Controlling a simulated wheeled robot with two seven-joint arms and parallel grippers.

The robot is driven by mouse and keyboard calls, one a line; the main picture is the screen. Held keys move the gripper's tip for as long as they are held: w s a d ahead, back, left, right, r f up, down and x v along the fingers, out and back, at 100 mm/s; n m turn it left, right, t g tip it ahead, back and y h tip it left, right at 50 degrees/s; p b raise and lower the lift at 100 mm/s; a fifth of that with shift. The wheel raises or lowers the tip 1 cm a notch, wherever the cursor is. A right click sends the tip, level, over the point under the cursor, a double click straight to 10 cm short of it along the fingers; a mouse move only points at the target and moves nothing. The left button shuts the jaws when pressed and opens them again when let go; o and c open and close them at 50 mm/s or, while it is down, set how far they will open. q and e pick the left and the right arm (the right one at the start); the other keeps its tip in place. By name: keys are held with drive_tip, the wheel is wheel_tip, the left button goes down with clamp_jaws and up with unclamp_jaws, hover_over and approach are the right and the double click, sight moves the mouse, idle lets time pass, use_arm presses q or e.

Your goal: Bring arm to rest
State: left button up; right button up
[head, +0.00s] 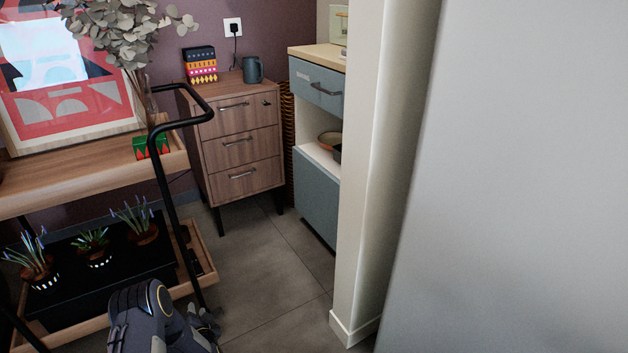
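My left arm is folded low at the bottom of the head view, left of the middle. Its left gripper (207,324) shows small and dark beside the arm, partly hidden by the arm link. Its fingers are too unclear to tell open from shut, and I see nothing held in it. The gripper is above the grey floor, close to the trolley's lower right corner in the picture. My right gripper is out of view. No gas hob shows.
A wooden trolley (90,181) with a black handle and potted plants stands at left. A wooden drawer cabinet (237,150) is behind it. A white wall end (370,180) and a large grey surface (520,180) block the right. Grey floor (265,270) lies clear in the middle.

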use_arm(q)
wheel_tip(320, 180, up, 16)
drive_tip(key=w+n+g+h, duration=0.1)
drive_tip(key=w+n+h, duration=0.2)
drive_tip(key=s+d+r+n+g+h+p, duration=0.15)
drive_tip(key=s+r, duration=0.25)
drive_tip(key=r, duration=0.4)
drive_tip(key=s+d+r+h, duration=0.25)
drive_tip(key=s+r, duration=0.25)
drive_tip(key=r, duration=0.4)
drive_tip(key=s+d+r+n+g+h, duration=0.1)
drive_tip(key=s+d+r, duration=0.2)
drive_tip(key=s, duration=0.3)
drive_tip(key=s+d+r+g+h, duration=0.1)
drive_tip(key=s+d+r, duration=0.25)
drive_tip(key=s, duration=0.35)
drive_tip(key=s+d+n+g+h, duration=0.1)
drive_tip(key=s+d+g, duration=0.15)
drive_tip(key=s, duration=0.75)
drive_tip(key=s+d+g+h, duration=0.1)
drive_tip(key=s+d, duration=0.2)
drive_tip(key=s, duration=0.6)
wheel_tip(320, 180, up, 38)
drive_tip(key=p, duration=3.8)
drive_tip(key=shift+a+f+p, duration=0.2)
drive_tip(key=shift+a+p, duration=0.1)
drive_tip(key=shift+p, duration=0.05)
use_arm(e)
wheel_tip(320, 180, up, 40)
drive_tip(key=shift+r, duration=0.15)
